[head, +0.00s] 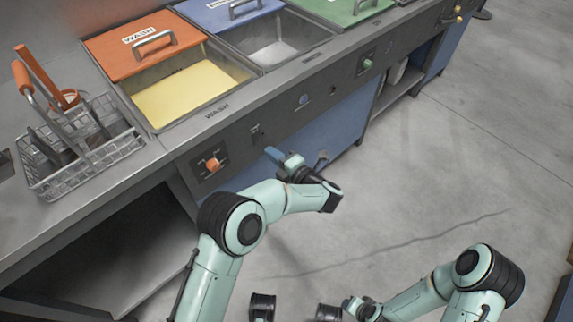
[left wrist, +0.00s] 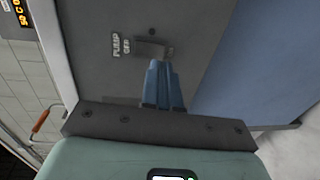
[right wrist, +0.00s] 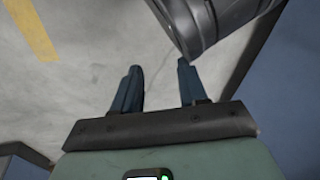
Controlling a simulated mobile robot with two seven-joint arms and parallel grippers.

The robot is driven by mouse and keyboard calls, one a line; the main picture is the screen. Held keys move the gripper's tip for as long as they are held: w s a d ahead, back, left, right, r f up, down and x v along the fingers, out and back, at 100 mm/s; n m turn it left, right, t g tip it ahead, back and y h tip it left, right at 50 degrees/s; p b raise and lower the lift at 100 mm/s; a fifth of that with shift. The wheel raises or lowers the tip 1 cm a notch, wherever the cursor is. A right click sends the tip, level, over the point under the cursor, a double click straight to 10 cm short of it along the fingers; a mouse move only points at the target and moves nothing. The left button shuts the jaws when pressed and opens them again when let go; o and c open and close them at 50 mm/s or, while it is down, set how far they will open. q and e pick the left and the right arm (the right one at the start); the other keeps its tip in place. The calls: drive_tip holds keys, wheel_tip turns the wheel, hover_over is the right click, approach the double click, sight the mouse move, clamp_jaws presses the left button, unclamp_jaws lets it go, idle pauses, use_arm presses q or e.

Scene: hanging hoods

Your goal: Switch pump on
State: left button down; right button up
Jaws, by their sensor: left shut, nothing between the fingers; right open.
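The pump switch (left wrist: 152,48) is a small dark toggle on the grey front panel, beside a label that reads PUMP with smaller lettering below it. In the head view the switch (head: 256,134) sits on the panel right of the orange knob. My left gripper (head: 272,153) is shut and empty, its blue fingers pointing at the panel. In the left wrist view its fingertips (left wrist: 157,64) are just below the switch; I cannot tell whether they touch it. My right gripper (right wrist: 158,72) is open and empty above the floor, away from the panel.
An orange knob (head: 213,165), a round blue button (head: 304,99) and a green knob (head: 367,63) are on the same panel. Above are the wash basin (head: 159,126) with its orange lid (head: 122,50) and a wire basket (head: 88,178). The floor (head: 450,170) at right is clear.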

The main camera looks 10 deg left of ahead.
sight(258, 143)
use_arm(q)
drive_tip(key=shift+b+x, duration=0.35)
drive_tip(key=shift+x, duration=1.6)
use_arm(e)
drive_tip(key=shift+s+d+f+g, duration=0.15)
drive_tip(key=shift+s+f+g, duration=0.25)
drive_tip(key=shift+s+f, duration=0.55)
use_arm(q)
drive_tip(key=shift+w+a, duration=0.1)
drive_tip(key=shift+a, duration=0.1)
use_arm(e)
drive_tip(key=shift+s, duration=0.15)
